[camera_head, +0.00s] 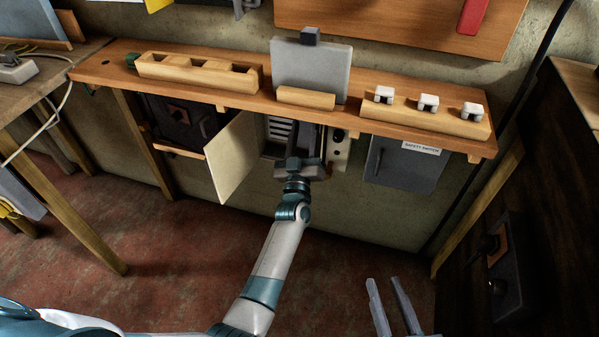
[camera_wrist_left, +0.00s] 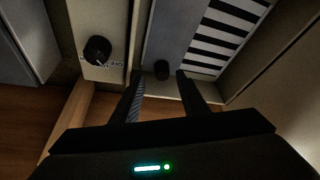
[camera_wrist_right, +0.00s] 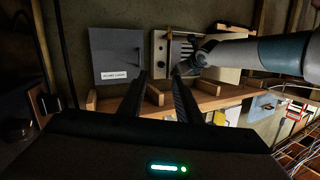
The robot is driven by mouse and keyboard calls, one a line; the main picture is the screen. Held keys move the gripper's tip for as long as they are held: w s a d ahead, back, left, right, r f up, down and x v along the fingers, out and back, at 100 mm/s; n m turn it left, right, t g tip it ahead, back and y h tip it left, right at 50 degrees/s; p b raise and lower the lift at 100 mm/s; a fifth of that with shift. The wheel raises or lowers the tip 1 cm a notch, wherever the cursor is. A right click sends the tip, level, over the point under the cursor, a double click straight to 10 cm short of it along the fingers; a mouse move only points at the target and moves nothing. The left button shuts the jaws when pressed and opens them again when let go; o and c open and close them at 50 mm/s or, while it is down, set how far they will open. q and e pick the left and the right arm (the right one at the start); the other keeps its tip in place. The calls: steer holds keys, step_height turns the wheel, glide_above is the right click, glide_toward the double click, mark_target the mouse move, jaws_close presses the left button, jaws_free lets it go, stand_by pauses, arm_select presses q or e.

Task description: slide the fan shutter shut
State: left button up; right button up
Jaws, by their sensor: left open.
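The fan shutter (camera_wrist_left: 178,35) is a grey plate with a small black knob (camera_wrist_left: 161,69), beside a vent with dark and light slots (camera_wrist_left: 215,35). In the head view the slots (camera_head: 280,130) show inside an open box under the shelf; my left gripper (camera_head: 303,168) hides part of it. In the left wrist view my left gripper (camera_wrist_left: 160,76) is open, its fingers on either side of the knob; I cannot tell whether they touch it. Slots show uncovered beside the plate. My right gripper (camera_head: 384,282) is open and empty, low at the right of the head view.
A pale door (camera_head: 233,157) stands open left of the box. A panel with a black dial (camera_wrist_left: 97,50) is beside the shutter. The wooden shelf (camera_head: 215,97) overhangs. A grey safety switch box (camera_head: 402,168) hangs to the right. The floor in front is clear.

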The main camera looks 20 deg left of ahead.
arm_select(q)
steer(key=v, duration=1.5)
steer(key=shift+s+p, duration=0.2)
steer(key=shift+p, duration=0.25)
arm_select(e)
steer(key=f, duration=0.1)
steer(key=f+g, duration=0.1)
steer(key=s+d+f+g, duration=0.1)
steer(key=shift+f+h, duration=0.25)
steer(key=shift+h, duration=0.15)
steer(key=shift+w+d, duration=0.1)
